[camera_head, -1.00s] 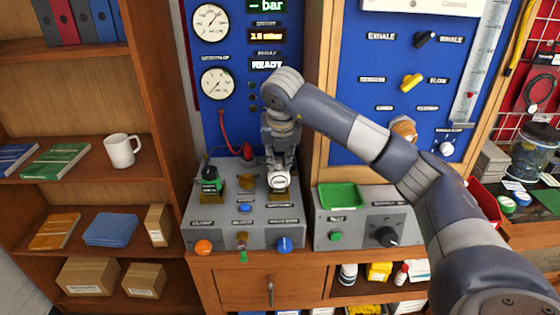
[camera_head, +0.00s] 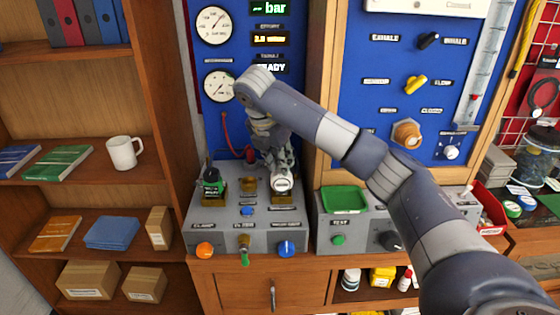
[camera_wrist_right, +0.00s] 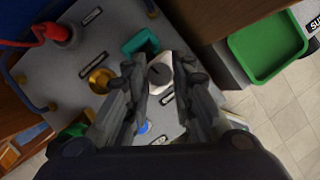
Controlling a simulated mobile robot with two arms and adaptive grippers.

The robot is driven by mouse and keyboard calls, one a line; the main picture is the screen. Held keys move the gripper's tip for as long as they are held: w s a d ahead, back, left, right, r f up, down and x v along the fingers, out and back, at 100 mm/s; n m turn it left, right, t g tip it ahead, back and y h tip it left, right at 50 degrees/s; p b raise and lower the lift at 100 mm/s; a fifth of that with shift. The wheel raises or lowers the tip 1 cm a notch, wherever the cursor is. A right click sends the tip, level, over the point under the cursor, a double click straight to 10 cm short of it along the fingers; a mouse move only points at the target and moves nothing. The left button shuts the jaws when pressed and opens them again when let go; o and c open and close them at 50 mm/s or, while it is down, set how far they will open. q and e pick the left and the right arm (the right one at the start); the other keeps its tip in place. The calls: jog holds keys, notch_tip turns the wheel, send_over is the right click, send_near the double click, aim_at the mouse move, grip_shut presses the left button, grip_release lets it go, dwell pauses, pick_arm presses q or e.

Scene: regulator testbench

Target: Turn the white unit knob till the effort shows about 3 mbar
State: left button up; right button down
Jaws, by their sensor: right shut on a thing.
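The white unit (camera_head: 281,185) stands in the right-hand seat on top of the grey test bench (camera_head: 217,236). My right gripper (camera_head: 280,166) reaches down onto it from above and is shut on its knob. In the right wrist view the white unit (camera_wrist_right: 159,73) sits between the fingers, with a dark round centre. The effort display (camera_head: 270,39) is lit yellow and seems to read about 2.0 mbar, though its digits are small. My forearm stays clear of that display. My left gripper is not in view.
A green-topped unit (camera_head: 212,182) stands in the left seat, with an empty-looking brass seat (camera_head: 249,185) between. Orange (camera_head: 205,249) and blue (camera_head: 286,248) knobs are on the bench front. A green tray (camera_head: 344,199) lies right of the bench. Gauges hang above.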

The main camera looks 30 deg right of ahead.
dwell(0.4)
jog(key=c, duration=1.4)
grip_release()
jog(key=shift+o, duration=0.2)
jog(key=v, duration=1.2)
jog(key=shift+f, duration=0.1)
